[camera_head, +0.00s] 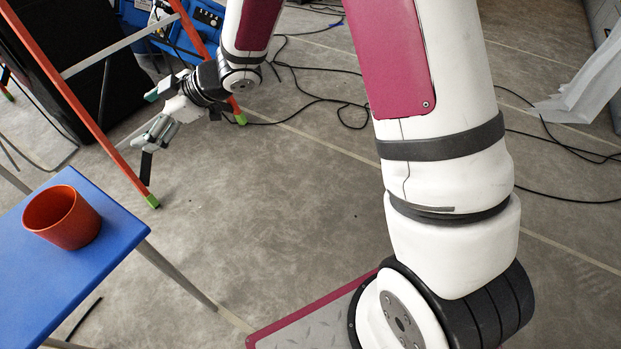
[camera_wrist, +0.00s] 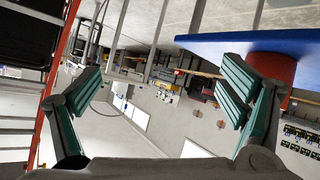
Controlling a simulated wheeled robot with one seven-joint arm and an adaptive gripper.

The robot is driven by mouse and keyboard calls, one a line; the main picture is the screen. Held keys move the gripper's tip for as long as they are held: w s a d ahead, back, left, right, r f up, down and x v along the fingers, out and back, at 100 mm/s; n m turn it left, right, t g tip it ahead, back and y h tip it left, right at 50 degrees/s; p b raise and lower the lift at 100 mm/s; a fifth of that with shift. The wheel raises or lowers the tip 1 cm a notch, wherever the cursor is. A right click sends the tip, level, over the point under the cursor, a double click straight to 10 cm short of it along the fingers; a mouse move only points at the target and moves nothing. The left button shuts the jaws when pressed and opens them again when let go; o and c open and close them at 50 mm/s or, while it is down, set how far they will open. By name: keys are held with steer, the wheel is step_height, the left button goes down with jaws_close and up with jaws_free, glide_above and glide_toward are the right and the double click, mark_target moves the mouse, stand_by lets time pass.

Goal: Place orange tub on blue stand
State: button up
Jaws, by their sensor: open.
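The orange tub (camera_head: 62,217) stands upright and empty-looking on a flat blue top with metal legs, the blue stand (camera_head: 30,285), at the left of the head view. My gripper (camera_head: 152,128) is open and empty, beyond the stand and to the upper right of the tub, apart from both. In the wrist view the fingers of my gripper (camera_wrist: 160,88) are spread wide with nothing between them. The blue stand (camera_wrist: 250,42) shows there at the upper right, with the orange tub (camera_wrist: 273,67) partly hidden behind the right finger; the picture looks upside down.
An orange-railed ladder (camera_head: 75,95) stands close behind my gripper. Dark cables (camera_head: 330,100) lie across the grey floor. A pale sheet (camera_head: 585,90) hangs at the far right. The floor between the stand and my base is mostly clear.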

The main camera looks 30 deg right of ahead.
steer(key=s+d+r+m+t+h, duration=0.2)
steer(key=d+r+m+h, duration=0.3)
steer(key=d, duration=0.5)
steer(key=s+d+r+m+t+h, duration=0.1)
steer(key=s+d+r+m+h, duration=0.15)
steer(key=d+r+h, duration=0.6)
steer(key=s+d+m+g, duration=0.3)
steer(key=s+d+m, duration=0.2)
steer(key=s+d, duration=0.65)
steer(key=s+a+f+m+g+y, duration=0.1)
steer(key=s+a+m+g, duration=0.1)
steer(key=s, duration=1.1)
steer(key=s+a+m+g+y, duration=0.1)
steer(key=s+a+g, duration=0.2)
steer(key=s, duration=1.1)
steer(key=shift+a+f+m+g, duration=0.2)
steer(key=shift+f+m+g, duration=0.1)
steer(key=shift+f+m, duration=0.1)
steer(key=shift+y, duration=0.25)
step_height(320, 180, up, 32)
steer(key=t+p, duration=0.4)
steer(key=p, duration=2.6)
steer(key=shift+d, duration=0.25)
